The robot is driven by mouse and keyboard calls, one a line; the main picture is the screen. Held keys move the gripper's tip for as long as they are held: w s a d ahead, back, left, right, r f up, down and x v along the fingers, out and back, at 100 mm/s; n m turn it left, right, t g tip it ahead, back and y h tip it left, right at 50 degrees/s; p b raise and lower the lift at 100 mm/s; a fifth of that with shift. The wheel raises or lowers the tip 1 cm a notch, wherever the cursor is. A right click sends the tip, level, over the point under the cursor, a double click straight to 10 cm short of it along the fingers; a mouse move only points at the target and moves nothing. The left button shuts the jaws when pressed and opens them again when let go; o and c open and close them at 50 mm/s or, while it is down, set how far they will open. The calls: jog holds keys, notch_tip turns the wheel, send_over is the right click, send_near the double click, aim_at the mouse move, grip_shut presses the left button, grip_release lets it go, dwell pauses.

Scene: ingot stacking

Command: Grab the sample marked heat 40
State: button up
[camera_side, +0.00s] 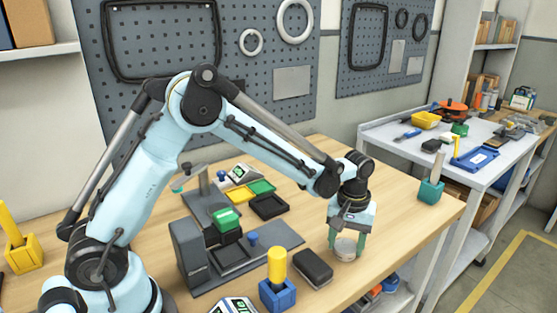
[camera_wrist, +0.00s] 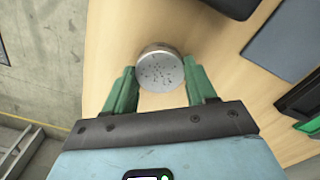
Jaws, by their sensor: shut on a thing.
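A round, silver-grey metal sample (camera_side: 345,249) is between the green fingers of my gripper (camera_side: 346,238), near the front right edge of the workbench. In the wrist view the sample (camera_wrist: 161,70) shows a speckled flat face, with one green finger on each side. My gripper (camera_wrist: 160,80) is shut on it. No heat number can be read on the sample. I cannot tell whether it touches the bench top or hangs just above it.
A dark block (camera_side: 312,267) and a blue holder with a yellow handle (camera_side: 277,292) stand left of the sample. A grey stand with a green-topped piece (camera_side: 227,219) is farther left. Behind are small trays (camera_side: 268,206). A teal holder (camera_side: 430,191) stands at the bench's right end.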

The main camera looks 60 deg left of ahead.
jog(key=shift+c, duration=0.7)
jog(key=shift+r, duration=0.1)
